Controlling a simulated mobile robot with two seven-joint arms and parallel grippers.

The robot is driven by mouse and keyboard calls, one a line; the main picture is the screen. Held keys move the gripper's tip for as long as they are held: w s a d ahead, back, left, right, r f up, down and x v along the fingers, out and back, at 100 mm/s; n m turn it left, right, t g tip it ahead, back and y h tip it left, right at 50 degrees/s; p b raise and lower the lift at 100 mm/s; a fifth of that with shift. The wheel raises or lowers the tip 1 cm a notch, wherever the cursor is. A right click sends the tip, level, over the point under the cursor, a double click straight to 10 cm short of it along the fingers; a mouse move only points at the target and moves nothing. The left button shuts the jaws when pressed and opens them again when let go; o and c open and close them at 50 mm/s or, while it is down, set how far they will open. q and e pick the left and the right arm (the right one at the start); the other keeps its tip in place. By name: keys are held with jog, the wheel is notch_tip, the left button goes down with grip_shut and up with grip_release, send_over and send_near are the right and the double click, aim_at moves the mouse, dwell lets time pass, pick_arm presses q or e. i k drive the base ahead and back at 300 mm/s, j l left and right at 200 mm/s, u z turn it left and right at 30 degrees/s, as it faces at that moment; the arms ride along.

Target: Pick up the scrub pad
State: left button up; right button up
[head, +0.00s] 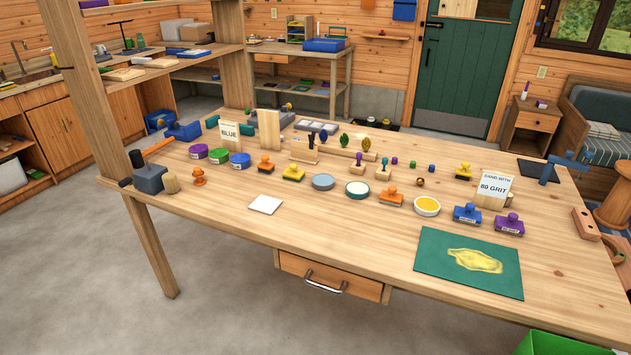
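No thing in view is clearly marked as the scrub pad. A flat white square (265,204) lies by itself near the front left of the wooden workbench (330,235); I cannot tell whether it is the pad. A round grey-blue disc (323,182) and a round white-rimmed disc with a green side (357,189) lie behind it to the right. A yellow-topped round disc (426,206) lies further right. Neither of my grippers is in view.
Handled blocks in orange (390,197), blue (467,214) and purple (509,224) stand in a row. A green mat (440,263) with a yellow patch lies front right. The front middle is clear.

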aim_at(291, 174)
jog(key=j+z, duration=0.15)
jog(key=z, duration=0.25)
jog(key=i+j+z, duration=0.15)
jog(key=z, duration=0.3)
jog(key=j+z, duration=0.15)
jog(key=z, duration=0.25)
jog(key=j+z, duration=0.25)
jog(key=j, duration=0.2)
jog(key=j+z, duration=0.25)
jog(key=j, duration=0.2)
jog(key=k+j+z, duration=0.1)
jog(key=j, duration=0.35)
jog(key=k+j+z, duration=0.1)
jog(key=j, duration=0.35)
